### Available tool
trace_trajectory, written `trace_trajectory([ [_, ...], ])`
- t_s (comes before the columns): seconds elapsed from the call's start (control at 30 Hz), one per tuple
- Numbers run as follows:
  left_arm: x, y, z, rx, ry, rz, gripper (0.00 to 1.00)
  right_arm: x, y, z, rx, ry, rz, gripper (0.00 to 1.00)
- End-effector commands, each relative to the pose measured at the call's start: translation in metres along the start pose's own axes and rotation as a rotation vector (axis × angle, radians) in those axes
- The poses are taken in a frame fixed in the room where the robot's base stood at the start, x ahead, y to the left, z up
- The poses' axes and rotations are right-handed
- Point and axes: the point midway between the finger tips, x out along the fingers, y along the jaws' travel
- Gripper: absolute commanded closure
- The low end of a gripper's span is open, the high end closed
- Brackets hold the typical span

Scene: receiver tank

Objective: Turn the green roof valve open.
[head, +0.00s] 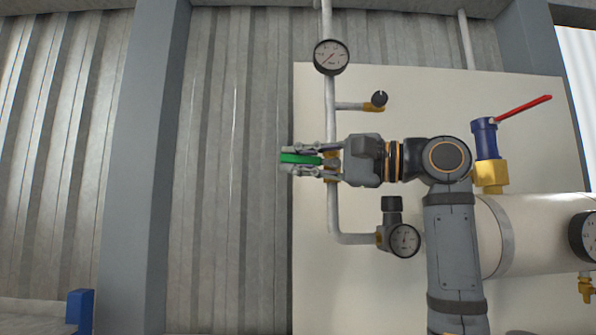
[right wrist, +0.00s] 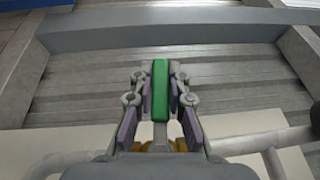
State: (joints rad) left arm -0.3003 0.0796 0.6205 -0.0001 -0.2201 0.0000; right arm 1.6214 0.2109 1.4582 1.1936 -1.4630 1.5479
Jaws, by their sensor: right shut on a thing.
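The green roof valve's handle (head: 300,159) shows as a green bar on the vertical grey pipe, left of the middle of the panel in the head view. My right gripper (head: 303,160) comes from the right and is shut on the green handle, one finger above it and one below. In the right wrist view the green handle (right wrist: 160,90) lies lengthwise between the two fingers (right wrist: 160,100). Brass of the valve body shows behind the fingers; most of the body is hidden by my gripper. My left gripper is not in view.
A round gauge (head: 331,57) is above on the pipe, with a small black-knobbed valve (head: 379,98) below it. A regulator with a gauge (head: 404,240) sits lower. A red-levered valve (head: 523,109) stands above the white tank (head: 535,235) at right. Left of the pipe is open space before corrugated wall.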

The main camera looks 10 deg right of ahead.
Motion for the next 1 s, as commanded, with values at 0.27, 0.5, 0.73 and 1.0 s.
trace_trajectory([
  [0.27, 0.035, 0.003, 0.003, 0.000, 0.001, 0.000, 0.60, -0.002, -0.006, 0.000, 0.072, -0.002, -0.178, 1.00],
  [0.5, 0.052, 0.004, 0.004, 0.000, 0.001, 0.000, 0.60, -0.004, -0.017, 0.000, 0.125, -0.002, -0.306, 1.00],
  [0.73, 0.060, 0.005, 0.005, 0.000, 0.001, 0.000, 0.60, -0.005, -0.024, -0.001, 0.153, 0.000, -0.374, 1.00],
  [1.0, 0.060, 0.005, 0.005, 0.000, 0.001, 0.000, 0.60, -0.006, -0.027, -0.002, 0.160, 0.001, -0.393, 1.00],
])
